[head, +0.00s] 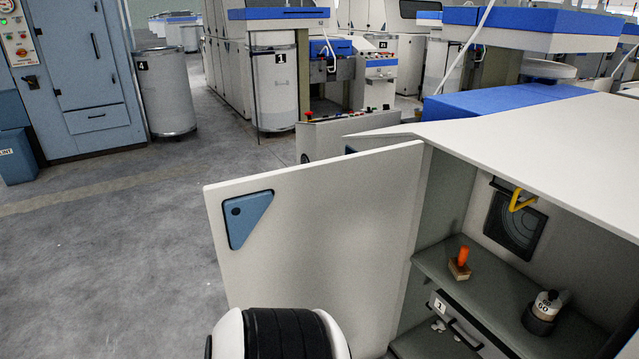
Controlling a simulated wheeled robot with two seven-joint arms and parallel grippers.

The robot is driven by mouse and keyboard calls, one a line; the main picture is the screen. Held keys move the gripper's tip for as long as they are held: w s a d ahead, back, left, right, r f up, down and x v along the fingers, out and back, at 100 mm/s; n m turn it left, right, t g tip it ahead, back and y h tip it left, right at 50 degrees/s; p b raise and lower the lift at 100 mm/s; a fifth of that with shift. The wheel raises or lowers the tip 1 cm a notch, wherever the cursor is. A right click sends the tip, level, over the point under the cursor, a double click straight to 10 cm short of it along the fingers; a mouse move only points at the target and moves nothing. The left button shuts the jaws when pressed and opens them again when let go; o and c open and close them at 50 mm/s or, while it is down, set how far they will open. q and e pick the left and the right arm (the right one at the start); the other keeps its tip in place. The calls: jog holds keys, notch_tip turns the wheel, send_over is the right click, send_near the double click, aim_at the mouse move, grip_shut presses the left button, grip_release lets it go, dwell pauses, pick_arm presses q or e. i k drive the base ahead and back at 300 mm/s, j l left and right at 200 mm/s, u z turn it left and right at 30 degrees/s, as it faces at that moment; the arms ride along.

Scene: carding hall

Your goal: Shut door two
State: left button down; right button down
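A pale door panel (320,240) stands wide open, swung out to the left of the cabinet (560,150). It is hinged at the cabinet's front left edge. A blue triangular plate (248,219) with a dark round spot sits near the door's upper free corner. I see no number on this door. A rounded white and black part of my own arm shows at the bottom, in front of the door's lower part and hiding some of it. I cannot tell whether it touches the door. Neither gripper's fingers are in view.
Inside the cabinet are a shelf (480,290), a wooden block with an orange handle (461,264), a weight-like item marked 60 (544,308), a yellow hook (521,199) and a drawer marked 1 (455,322). Open grey floor (110,270) lies left of the door.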

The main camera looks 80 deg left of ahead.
aim_at(330, 236)
jog(key=k+j, duration=0.15)
jog(key=j, duration=0.35)
jog(key=k+j, duration=0.15)
jog(key=j, duration=0.3)
jog(key=k+j, duration=0.2)
jog(key=j, duration=0.3)
jog(key=k+j, duration=0.15)
jog(key=j, duration=0.35)
jog(key=k+j, duration=0.15)
jog(key=j, duration=0.3)
jog(key=k+j, duration=0.15)
jog(key=j, duration=0.35)
jog(key=k+j, duration=0.2)
jog(key=j, duration=0.3)
jog(key=k+j, duration=0.15)
jog(key=j, duration=0.35)
